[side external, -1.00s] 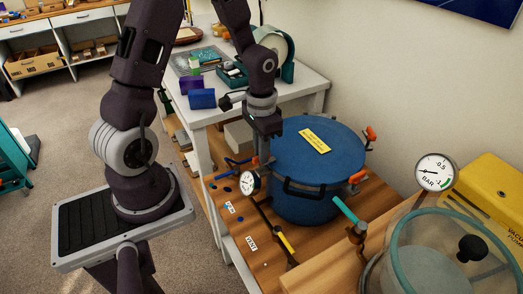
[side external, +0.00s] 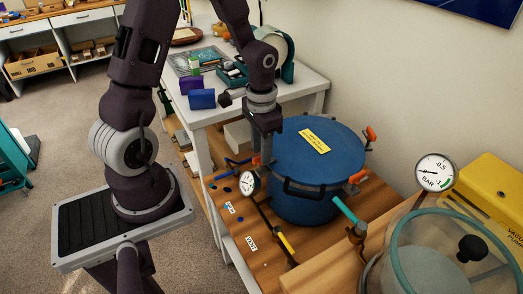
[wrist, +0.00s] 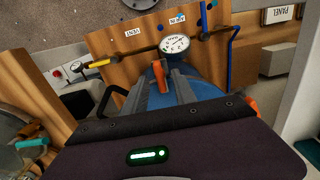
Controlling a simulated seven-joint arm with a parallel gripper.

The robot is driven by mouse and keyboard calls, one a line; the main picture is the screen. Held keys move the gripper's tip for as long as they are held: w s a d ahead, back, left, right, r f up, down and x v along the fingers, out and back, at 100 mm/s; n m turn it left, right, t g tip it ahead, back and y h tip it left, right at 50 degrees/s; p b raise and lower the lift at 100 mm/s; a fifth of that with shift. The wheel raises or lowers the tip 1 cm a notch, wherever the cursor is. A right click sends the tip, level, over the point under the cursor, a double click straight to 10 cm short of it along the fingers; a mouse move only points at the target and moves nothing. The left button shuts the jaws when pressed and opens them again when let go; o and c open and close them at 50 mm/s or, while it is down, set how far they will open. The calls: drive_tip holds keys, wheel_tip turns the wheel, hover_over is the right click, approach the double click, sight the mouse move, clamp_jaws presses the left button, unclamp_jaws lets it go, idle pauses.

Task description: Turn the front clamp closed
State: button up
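The blue pressure pot (side external: 318,165) stands on the wooden bench with its lid on and a yellow label on top. Orange clamps sit around its rim: one at the back right (side external: 371,133), one at the right front (side external: 357,177), and one beside the gauge, near my gripper (side external: 264,150). In the wrist view, that clamp's orange handle (wrist: 160,77) stands up between my two grey fingers (wrist: 160,92). The fingers look apart, with a gap around the handle; contact is not clear. Another orange clamp (wrist: 253,107) shows at right.
A dial gauge (side external: 249,182) on a pipe is close to my gripper. A yellow-handled valve (side external: 285,241), a teal-handled valve (side external: 345,208) and a glass chamber (side external: 455,250) stand nearby. The white table (side external: 313,88) lies behind.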

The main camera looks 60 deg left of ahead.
wheel_tip(320, 180, up, 5)
drive_tip(key=shift+r, duration=0.55)
drive_tip(key=shift+r, duration=0.2)
drive_tip(key=s+d+r+t, duration=0.5)
drive_tip(key=s+d+r, duration=0.4)
drive_tip(key=s+r, duration=0.4)
drive_tip(key=shift+s+d+r+t, duration=0.3)
drive_tip(key=shift+s+d+r, duration=0.05)
drive_tip(key=shift+r, duration=0.35)
